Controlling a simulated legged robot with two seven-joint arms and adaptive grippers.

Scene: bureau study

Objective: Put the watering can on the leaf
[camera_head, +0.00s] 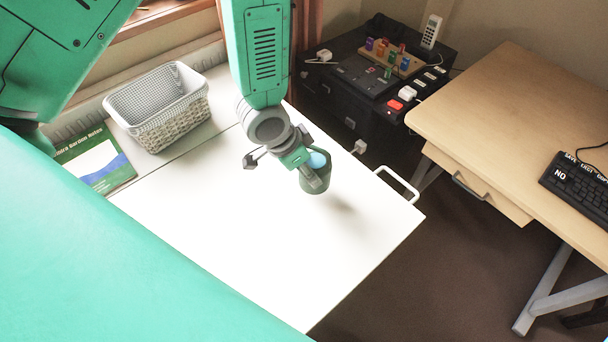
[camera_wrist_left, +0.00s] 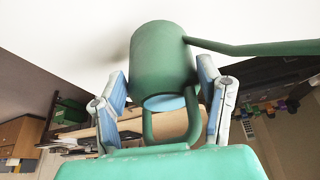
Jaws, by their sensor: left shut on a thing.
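The dark green watering can (camera_head: 318,180) is over the white leaf (camera_head: 270,240), the flat panel with a white handle at its far right edge. A shadow lies on the leaf apart from the can, so the can seems raised a little above it. My left gripper (camera_head: 306,170) is shut on the can. In the left wrist view, the fingers of the gripper (camera_wrist_left: 165,95) flank the can (camera_wrist_left: 163,58). Its handle loop points toward the palm, and its long spout points right. A light blue round face shows on the can. My right gripper is not in view.
A grey woven basket (camera_head: 160,108) and a green book (camera_head: 98,162) are on the white surface behind the leaf. A black cabinet (camera_head: 345,95) with small coloured items and a phone stands beyond. A wooden desk (camera_head: 510,110) with a keyboard stands right. The leaf's front is clear.

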